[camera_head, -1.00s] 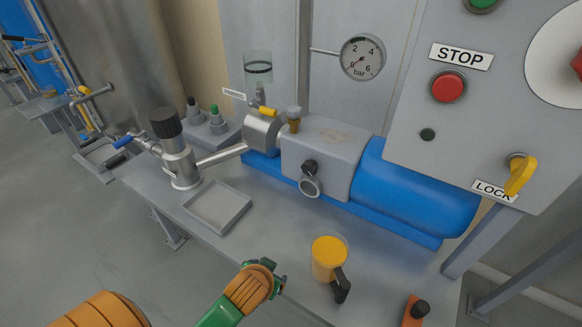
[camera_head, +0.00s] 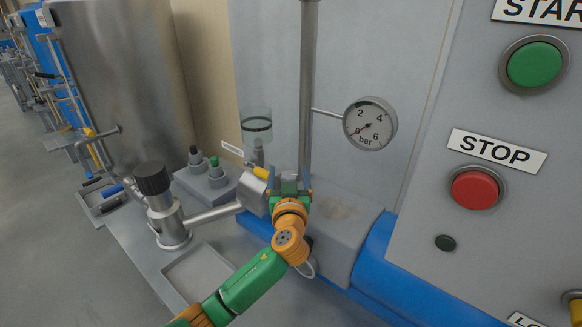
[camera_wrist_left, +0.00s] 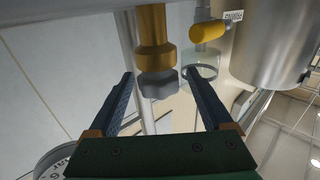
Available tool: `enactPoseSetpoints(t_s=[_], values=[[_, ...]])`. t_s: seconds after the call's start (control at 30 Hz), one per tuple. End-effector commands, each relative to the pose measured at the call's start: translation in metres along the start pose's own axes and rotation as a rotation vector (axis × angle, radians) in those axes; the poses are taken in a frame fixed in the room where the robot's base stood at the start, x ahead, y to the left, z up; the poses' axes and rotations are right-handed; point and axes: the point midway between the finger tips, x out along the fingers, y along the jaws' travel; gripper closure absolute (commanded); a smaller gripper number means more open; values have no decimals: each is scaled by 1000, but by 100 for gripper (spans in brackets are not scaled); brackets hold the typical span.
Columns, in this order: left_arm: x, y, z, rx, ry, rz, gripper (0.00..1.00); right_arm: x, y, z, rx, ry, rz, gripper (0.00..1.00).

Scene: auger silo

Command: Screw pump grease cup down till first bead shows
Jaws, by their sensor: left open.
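The grease cup shows in the left wrist view as a brass body with a grey lobed cap (camera_wrist_left: 158,82). My left gripper (camera_wrist_left: 158,76) is open, with one finger on each side of the cap and visible gaps between. In the head view this gripper (camera_head: 289,182) is over the grey pump housing (camera_head: 345,215) and hides the cup. I see no bead of grease in either view. My right gripper is in neither view.
A yellow-handled valve (camera_head: 261,172) and sight glass (camera_head: 257,125) stand close left of the gripper. A vertical post (camera_head: 308,80) and pressure gauge (camera_head: 369,123) are behind it. The control panel with its red STOP button (camera_head: 475,188) fills the right. An empty tray (camera_head: 197,275) lies at lower left.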

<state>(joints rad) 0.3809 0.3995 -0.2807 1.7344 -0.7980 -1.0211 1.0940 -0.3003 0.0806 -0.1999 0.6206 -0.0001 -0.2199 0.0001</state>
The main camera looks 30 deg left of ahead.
Motion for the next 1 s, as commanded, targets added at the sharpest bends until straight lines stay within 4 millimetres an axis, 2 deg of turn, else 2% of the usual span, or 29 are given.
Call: enactPoseSetpoints(t_s=[0.03, 0.17, 0.4, 0.43, 0.73, 1.0], values=[[9, -1, 0, 2, 0, -3, 16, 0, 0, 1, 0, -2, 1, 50], [22, 0, 0, 1, -1, -1, 16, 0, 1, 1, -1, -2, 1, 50], [25, 0, 1, 0, -3, 1, 16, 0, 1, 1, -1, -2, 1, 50], [25, 0, 1, 0, -3, 1, 19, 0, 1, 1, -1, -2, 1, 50], [25, 0, 1, 1, -3, 1, 100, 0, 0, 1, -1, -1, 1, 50], [25, 0, 1, 1, -3, 31, 100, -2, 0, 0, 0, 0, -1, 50]])
